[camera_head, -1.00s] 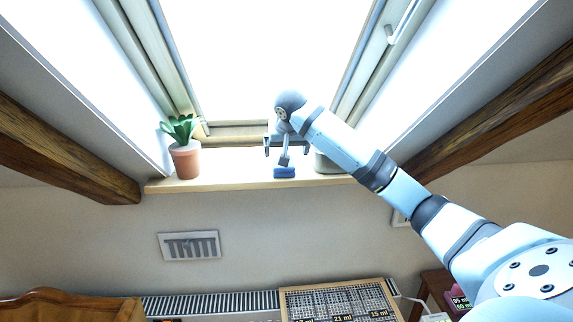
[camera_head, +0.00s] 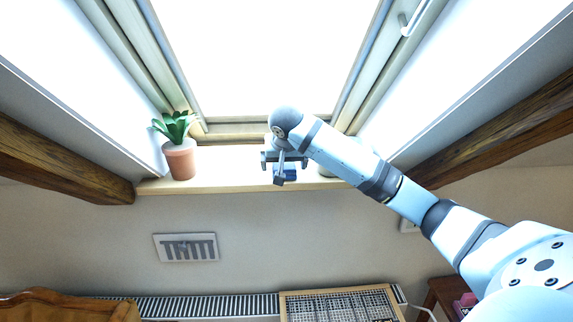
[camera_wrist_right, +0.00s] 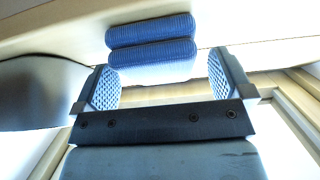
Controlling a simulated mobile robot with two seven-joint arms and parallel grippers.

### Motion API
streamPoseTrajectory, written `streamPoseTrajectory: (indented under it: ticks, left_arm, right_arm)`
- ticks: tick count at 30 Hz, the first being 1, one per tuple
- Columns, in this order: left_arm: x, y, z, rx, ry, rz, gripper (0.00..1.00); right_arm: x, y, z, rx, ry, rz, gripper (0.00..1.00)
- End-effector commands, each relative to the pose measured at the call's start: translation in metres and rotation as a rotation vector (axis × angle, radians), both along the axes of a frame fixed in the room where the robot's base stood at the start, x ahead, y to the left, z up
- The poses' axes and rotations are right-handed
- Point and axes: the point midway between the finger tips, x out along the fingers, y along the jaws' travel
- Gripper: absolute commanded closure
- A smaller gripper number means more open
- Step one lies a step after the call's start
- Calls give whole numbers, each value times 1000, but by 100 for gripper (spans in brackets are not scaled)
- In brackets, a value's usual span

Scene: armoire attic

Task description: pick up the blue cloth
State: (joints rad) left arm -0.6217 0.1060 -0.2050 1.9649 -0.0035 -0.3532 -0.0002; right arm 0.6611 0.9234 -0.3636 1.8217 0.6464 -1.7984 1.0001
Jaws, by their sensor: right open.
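The folded blue cloth (camera_head: 291,174) lies on the wooden window sill (camera_head: 225,182), partly hidden behind my right gripper in the head view. In the right wrist view the blue cloth (camera_wrist_right: 152,50) shows as two thick ribbed folds just beyond the fingertips, in line with the gap between them. My right gripper (camera_head: 284,164) is open, and its two textured finger pads (camera_wrist_right: 165,85) stand apart with nothing clamped between them. I cannot tell whether the pads overlap the cloth's near edge. My left gripper is not in view.
A potted plant (camera_head: 180,158) stands on the sill to the left. A grey rounded object (camera_wrist_right: 45,92) sits close beside the gripper in the right wrist view. The window frame rises behind the sill. A wall vent (camera_head: 186,247) and a radiator (camera_head: 210,306) are below.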

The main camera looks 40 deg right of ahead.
Motion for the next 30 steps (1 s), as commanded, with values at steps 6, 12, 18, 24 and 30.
streamPoseTrajectory:
  ticks: [6, 12, 18, 24, 30]
  left_arm:
    - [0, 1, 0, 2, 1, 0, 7]
    - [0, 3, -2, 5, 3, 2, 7]
    - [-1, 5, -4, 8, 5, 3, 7]
    - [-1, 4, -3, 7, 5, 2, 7]
    - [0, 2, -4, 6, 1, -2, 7]
  right_arm:
    - [-1, 4, -5, 0, 0, -1, 2]
    - [-1, 4, -5, 0, 0, -1, 2]
    - [-1, 4, -4, 0, 0, -1, 48]
    - [-1, 4, -5, 0, 0, -1, 56]
    - [-1, 4, 4, 0, -4, -1, 56]
